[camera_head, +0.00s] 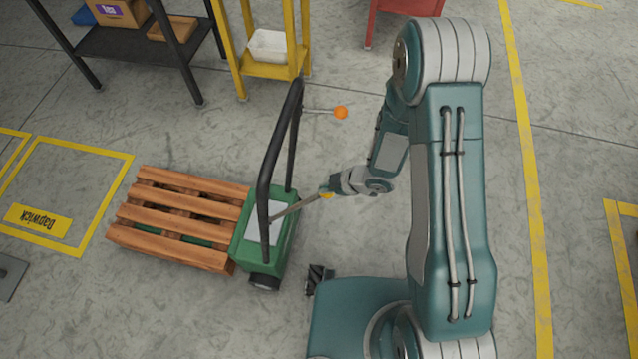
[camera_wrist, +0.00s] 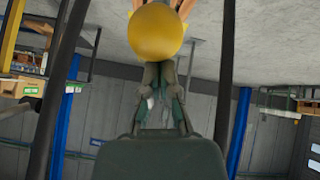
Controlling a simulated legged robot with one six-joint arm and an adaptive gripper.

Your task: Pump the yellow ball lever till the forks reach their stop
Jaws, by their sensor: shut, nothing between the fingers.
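The yellow ball lever shows in the head view as a thin grey rod (camera_head: 298,206) slanting up and right from the green pump housing (camera_head: 283,229) of a pallet truck. Its yellow ball (camera_head: 327,192) is at the rod's end; in the wrist view the ball (camera_wrist: 160,33) is large, at top centre. My gripper (camera_head: 335,187) is right beside the ball, on its right. In the wrist view my gripper (camera_wrist: 163,68) is shut and empty, with the ball overlapping its fingertips. I cannot tell whether they touch. The forks are mostly hidden under the wooden pallet (camera_head: 180,217).
The truck's black handle (camera_head: 267,180) rises over the housing. An orange ball (camera_head: 341,112) on a short rod stands behind my gripper. A yellow stand (camera_head: 262,70) with a white bin (camera_head: 268,46) and a dark table (camera_head: 140,42) stand at the back. Floor right of my arm is clear.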

